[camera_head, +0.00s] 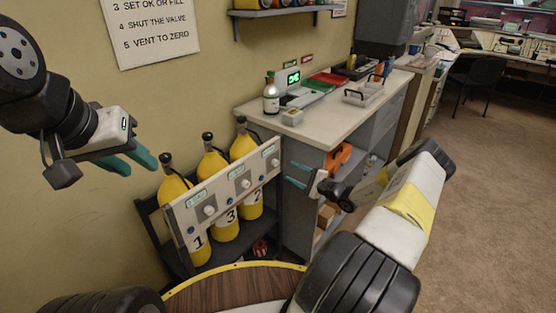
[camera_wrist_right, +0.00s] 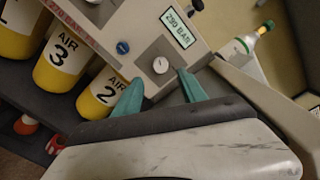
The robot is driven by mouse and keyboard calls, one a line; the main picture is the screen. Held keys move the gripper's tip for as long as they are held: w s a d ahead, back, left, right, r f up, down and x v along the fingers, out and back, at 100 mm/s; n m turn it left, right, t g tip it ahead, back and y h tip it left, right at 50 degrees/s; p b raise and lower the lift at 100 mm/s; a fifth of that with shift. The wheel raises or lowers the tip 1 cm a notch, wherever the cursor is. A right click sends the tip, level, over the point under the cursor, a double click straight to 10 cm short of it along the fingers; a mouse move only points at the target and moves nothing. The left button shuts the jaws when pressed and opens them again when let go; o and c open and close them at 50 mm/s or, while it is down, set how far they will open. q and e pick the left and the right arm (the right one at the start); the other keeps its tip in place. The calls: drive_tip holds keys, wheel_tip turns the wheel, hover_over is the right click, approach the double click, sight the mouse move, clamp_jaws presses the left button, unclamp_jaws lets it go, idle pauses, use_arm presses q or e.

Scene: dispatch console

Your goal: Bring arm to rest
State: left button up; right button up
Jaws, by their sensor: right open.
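My right gripper (camera_head: 287,174) is open and empty, pointing left at the right end of the grey valve panel (camera_head: 180,212). My right arm (camera_head: 400,205) comes in from the lower right.
Yellow air cylinders numbered 1 (camera_head: 197,248), 3 (camera_head: 225,222) and 2 (camera_head: 252,205) stand in a dark rack behind the panel. A grey cabinet with a pale worktop (camera_head: 330,122) stands close behind my right gripper. The carpet (camera_head: 490,200) at right is clear.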

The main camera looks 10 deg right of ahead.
drive_tip(key=s+a+r+n+g, duration=0.4)
drive_tip(key=a+r, duration=0.1)
drive_tip(key=r, duration=0.3)
drive_tip(key=s+a+r+n+g+h, duration=0.1)
drive_tip(key=s+a+r+n+g, duration=0.35)
drive_tip(key=r, duration=0.35)
drive_tip(key=s+a+r+n+g, duration=0.4)
drive_tip(key=s+a+r, duration=0.15)
drive_tip(key=r, duration=0.25)
drive_tip(key=s+r+n+t+h, duration=0.1)
drive_tip(key=s+r+h, duration=0.1)
drive_tip(key=s+r, duration=0.3)
drive_tip(key=s+d+r+n+t+h, duration=0.1)
drive_tip(key=s+r+n+t+h, duration=0.1)
drive_tip(key=s, duration=0.9)
drive_tip(key=s+d+r+n+t+h, duration=0.1)
drive_tip(key=s+r+h, duration=0.2)
drive_tip(key=s+r, duration=0.4)
drive_tip(key=shift+s+d+r+h, duration=0.25)
drive_tip(key=shift+s+r+h, duration=0.15)
drive_tip(key=shift+s, duration=0.15)
drive_tip(key=shift+t, duration=0.25)
